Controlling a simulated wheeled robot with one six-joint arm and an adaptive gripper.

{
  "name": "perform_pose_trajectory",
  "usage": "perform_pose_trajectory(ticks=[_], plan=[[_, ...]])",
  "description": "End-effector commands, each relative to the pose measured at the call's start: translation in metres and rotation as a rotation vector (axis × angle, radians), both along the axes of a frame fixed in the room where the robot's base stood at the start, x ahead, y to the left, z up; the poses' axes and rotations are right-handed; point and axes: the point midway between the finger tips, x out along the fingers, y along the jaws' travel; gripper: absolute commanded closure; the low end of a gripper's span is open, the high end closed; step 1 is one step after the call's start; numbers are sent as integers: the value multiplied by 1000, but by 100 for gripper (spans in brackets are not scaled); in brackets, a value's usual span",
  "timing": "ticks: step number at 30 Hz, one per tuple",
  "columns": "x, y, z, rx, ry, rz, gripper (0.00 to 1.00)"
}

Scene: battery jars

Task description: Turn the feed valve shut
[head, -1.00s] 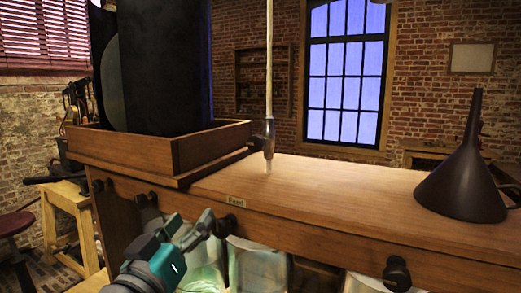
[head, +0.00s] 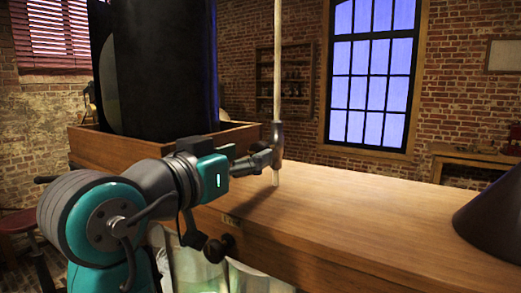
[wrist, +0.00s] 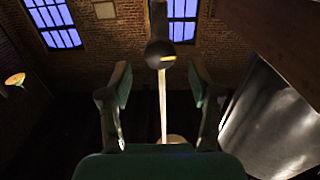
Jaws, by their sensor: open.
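The feed valve (head: 277,138) is a dark metal fitting low on a pale upright pipe (head: 278,60) above the wooden bench top. My gripper (head: 266,157) has its fingertips at the valve, overlapping its lower part and hiding its handle. In the wrist view, a dark rounded valve part (wrist: 160,53) is centred between the two spread fingers (wrist: 160,78), with the pale pipe running below it. The gripper is open. I cannot tell whether either finger touches the valve.
A wooden tray (head: 105,146) holding a large dark cylinder (head: 165,70) stands just left of the pipe. A dark cone (head: 492,222) sits at the right of the bench (head: 370,215). Glass jars (head: 190,262) stand under it. The bench top between pipe and cone is clear.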

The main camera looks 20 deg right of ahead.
Motion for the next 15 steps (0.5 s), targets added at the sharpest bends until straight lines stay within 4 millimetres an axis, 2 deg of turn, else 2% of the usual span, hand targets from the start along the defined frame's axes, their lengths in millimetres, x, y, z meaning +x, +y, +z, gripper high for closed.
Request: perform_pose_trajectory(ticks=[1,6,15], plan=[[5,-9,0,0,0,-5,37],[19,-28,0,-1,-1,-3,37],[30,-41,0,-1,0,0,37]])
